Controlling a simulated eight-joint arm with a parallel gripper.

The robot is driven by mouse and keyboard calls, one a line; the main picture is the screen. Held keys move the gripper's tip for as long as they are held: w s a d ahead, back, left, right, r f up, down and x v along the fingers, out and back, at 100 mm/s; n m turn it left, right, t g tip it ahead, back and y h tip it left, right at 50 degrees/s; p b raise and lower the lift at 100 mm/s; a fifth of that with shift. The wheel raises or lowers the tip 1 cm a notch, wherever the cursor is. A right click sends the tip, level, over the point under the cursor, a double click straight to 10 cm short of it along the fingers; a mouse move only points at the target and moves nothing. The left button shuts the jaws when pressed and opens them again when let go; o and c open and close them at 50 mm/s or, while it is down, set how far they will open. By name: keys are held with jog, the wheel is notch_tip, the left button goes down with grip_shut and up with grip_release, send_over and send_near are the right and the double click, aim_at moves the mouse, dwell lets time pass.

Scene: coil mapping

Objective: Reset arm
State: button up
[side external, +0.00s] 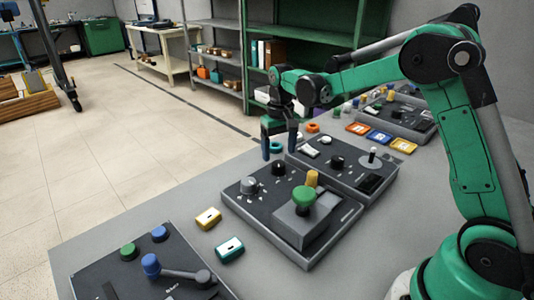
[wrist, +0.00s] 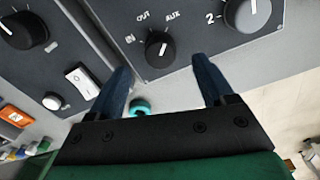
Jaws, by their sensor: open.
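My gripper (side external: 280,147) is open and empty, pointing down above the table at the far-left edge of the control panels. In the wrist view its two dark blue fingers (wrist: 165,85) are spread apart. A teal ring (wrist: 141,106) lies on the grey table between and below the fingers; in the side view the teal ring (side external: 276,147) shows beside the fingers. A black selector knob (wrist: 159,44) with IN, OUT and AUX marks is ahead of the fingers in the wrist view.
The near panel (side external: 334,228) carries knobs and a green mushroom button (side external: 304,196). A yellow block (side external: 208,218) and a teal block (side external: 230,249) lie on the table. Another panel (side external: 95,270) with a lever is at front left. Orange, blue and yellow tiles (side external: 379,137) lie farther back.

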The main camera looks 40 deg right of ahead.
jog(key=shift+r, duration=1.1)
jog(key=shift+s+a+r, duration=0.1)
jog(key=shift+a+r, duration=0.05)
jog(key=shift+r, duration=0.05)
jog(key=s+a+r+n+t, duration=0.1)
jog(key=s+a+t, duration=0.1)
jog(key=s, duration=0.2)
jog(key=s+a+r+n+t, duration=0.1)
jog(key=s+a+t, duration=0.1)
jog(key=s+a, duration=0.1)
jog(key=s+a+r+n+t, duration=0.1)
jog(key=s+a+r+t, duration=0.1)
jog(key=s, duration=0.4)
jog(key=shift+s+a+t, duration=0.1)
jog(key=shift+a+t, duration=0.3)
jog(key=shift+s+a+f, duration=0.1)
jog(key=shift+s+f, duration=0.05)
jog(key=shift+s, duration=0.1)
